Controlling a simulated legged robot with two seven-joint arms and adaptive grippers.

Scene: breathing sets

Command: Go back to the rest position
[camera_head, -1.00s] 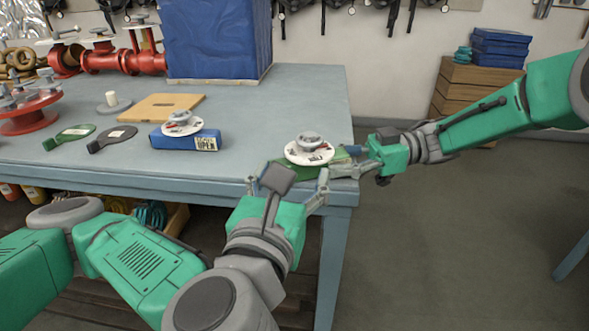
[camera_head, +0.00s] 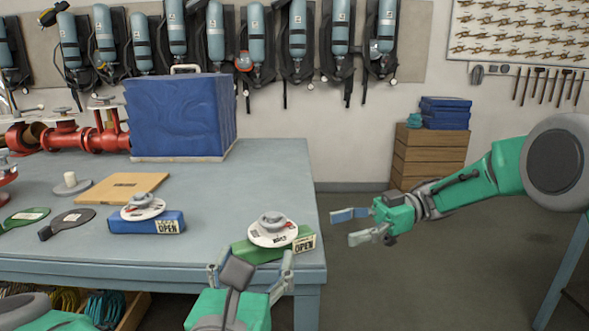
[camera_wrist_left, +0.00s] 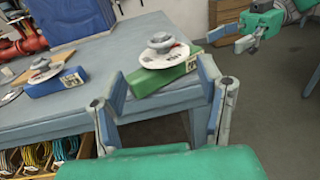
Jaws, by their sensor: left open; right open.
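My left gripper (camera_head: 250,277) is open at the table's front edge, just in front of the green block (camera_head: 258,253). The green block carries a white disc with a grey knob (camera_head: 272,230) and an OPEN label. In the left wrist view the same green block (camera_wrist_left: 165,79) sits beyond the open fingers (camera_wrist_left: 160,108), with no grip on it visible. My right gripper (camera_head: 352,227) is open and empty, in the air to the right of the table, apart from the block.
The grey table (camera_head: 240,175) also holds a blue block (camera_head: 146,222) with a similar disc, a wooden board (camera_head: 122,188), paddle-shaped tags (camera_head: 66,224), red pipework and a big blue case (camera_head: 180,115). A wooden crate (camera_head: 432,155) stands behind. Floor right of the table is free.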

